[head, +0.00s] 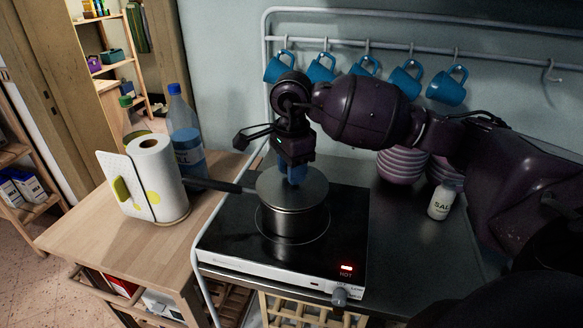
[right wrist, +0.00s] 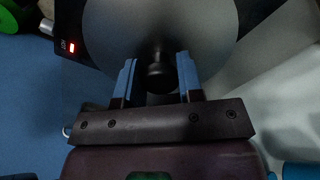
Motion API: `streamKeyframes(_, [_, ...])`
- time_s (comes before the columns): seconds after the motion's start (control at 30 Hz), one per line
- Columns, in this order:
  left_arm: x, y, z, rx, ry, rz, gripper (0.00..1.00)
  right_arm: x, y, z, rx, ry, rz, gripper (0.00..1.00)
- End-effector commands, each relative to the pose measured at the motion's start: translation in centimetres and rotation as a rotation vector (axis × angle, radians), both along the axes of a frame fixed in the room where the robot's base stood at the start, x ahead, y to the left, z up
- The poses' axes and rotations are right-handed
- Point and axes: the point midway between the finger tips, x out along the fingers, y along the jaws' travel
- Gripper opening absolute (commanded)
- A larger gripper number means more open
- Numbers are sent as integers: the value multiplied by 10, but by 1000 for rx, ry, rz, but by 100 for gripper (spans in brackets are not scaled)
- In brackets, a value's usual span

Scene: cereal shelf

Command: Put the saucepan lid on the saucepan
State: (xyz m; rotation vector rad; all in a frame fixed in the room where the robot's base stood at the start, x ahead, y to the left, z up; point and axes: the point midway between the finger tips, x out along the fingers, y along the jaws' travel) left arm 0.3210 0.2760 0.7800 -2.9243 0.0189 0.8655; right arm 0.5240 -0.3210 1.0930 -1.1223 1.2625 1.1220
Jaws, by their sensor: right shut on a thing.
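The saucepan (head: 292,222) stands on the black hob, with its dark handle (head: 218,185) pointing left. The round metal saucepan lid (head: 312,188) lies level over its top; no clear gap shows between lid and rim. My right gripper (head: 291,178) points down over the lid's middle. In the right wrist view its blue fingers (right wrist: 157,78) are on both sides of the lid's dark knob (right wrist: 158,74), shut on it. The lid's disc (right wrist: 160,25) fills the top middle of that view. My left gripper is not in view.
The hob's (head: 225,235) red HOT light is lit. A paper towel roll (head: 160,180) and bottles stand on the wooden counter at left. A salt jar (head: 441,201) and stacked bowls (head: 402,166) stand right of the hob. Several blue mugs (head: 279,67) hang on the rail behind my arm.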

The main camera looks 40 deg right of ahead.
Motion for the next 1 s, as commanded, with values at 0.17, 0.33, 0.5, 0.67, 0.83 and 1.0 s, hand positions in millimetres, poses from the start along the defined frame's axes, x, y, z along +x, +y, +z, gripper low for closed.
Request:
streamKeyframes(0.17, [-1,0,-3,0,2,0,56,0,0,-3,0,0,0,9])
streamKeyframes(0.33, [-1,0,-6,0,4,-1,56,0,0,-6,0,0,0,9])
streamKeyframes(0.5, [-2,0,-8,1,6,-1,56,0,0,-9,0,0,0,9])
streamKeyframes(0.67, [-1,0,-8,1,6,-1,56,0,0,-9,0,-1,0,50])
streamKeyframes(0.83, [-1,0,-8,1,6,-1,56,0,0,-9,0,-1,0,64])
streamKeyframes(1.0, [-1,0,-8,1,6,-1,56,0,0,-9,0,0,0,64])
